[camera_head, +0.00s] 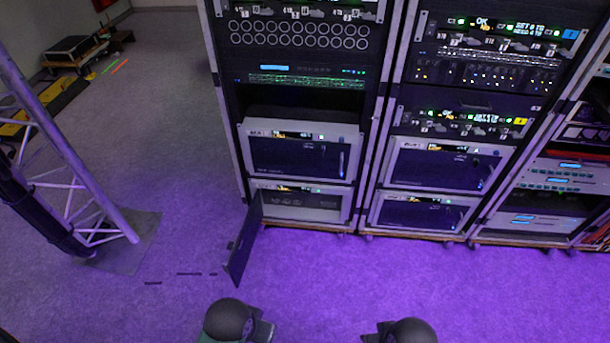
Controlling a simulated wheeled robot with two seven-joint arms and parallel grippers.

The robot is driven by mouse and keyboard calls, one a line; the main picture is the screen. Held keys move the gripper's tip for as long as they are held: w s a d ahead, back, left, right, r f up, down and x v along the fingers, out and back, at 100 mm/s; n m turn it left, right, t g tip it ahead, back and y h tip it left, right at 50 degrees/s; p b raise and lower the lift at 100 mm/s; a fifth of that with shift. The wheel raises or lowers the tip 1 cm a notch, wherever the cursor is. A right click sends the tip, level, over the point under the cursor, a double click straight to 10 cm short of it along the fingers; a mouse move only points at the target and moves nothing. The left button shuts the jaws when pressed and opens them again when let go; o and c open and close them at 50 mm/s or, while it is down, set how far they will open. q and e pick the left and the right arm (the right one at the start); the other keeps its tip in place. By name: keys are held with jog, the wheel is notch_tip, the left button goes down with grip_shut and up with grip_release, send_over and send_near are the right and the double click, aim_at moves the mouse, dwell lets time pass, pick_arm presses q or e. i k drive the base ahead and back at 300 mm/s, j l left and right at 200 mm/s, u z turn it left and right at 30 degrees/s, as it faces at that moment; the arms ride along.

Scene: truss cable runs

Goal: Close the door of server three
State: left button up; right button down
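A dark server door (242,245) stands swung open at the bottom of the left rack. It hangs from the left side of the lowest server box (325,214) and juts out towards me, seen nearly edge-on. The box's front is open, with its inside partly visible behind a light frame. Its number label is too small to read, so I cannot confirm that it is server three. The server box above it (300,155) has its door shut. Dark rounded parts of my two arms show at the bottom edge, apart from the door. Neither gripper's fingers are visible.
The middle rack (430,160) has two server boxes with shut doors. Another rack (560,180) stands at the right. A metal truss (85,180) on a floor plate stands at the left. The purple-lit floor (400,275) before the racks is clear.

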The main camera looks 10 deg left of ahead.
aim_at(235, 266)
jog(key=j+z, duration=0.15)
jog(key=j, duration=0.3)
jog(key=j+z, duration=0.1)
jog(key=j, duration=0.4)
jog(key=j+z, duration=0.15)
jog(key=j, duration=0.35)
jog(key=j+z, duration=0.1)
jog(key=j, duration=0.35)
jog(key=k+j+z, duration=0.15)
jog(key=j, duration=0.3)
jog(key=j+z, duration=0.1)
jog(key=j, duration=0.35)
jog(key=k+j+z, duration=0.15)
jog(key=j, duration=0.3)
jog(key=k+j+z, duration=0.1)
jog(key=j, duration=0.35)
